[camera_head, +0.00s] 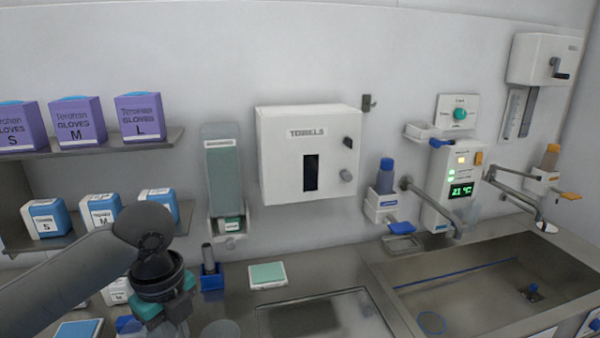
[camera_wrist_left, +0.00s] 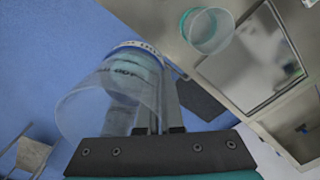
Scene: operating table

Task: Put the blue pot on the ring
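My left gripper (camera_head: 165,300) reaches in at the lower left, above the counter. In the left wrist view its narrow fingers (camera_wrist_left: 160,110) sit close together and look shut on the wall of a clear pot (camera_wrist_left: 92,100) with a blue-and-white band. The pot is tilted in this view, and the exact contact is hard to see. A second clear pot with a teal band (camera_wrist_left: 208,30) stands on the counter; it shows faintly in the head view (camera_head: 222,330). A thin blue ring (camera_head: 432,323) lies at the sink's near left. My right gripper is out of view.
A steel sink (camera_head: 410,290) is at the right, with taps above it. A pale green pad (camera_head: 268,274) and a blue holder (camera_head: 212,282) are on the counter. Shelves with glove boxes (camera_head: 78,122) and a towel dispenser (camera_head: 308,155) are on the wall.

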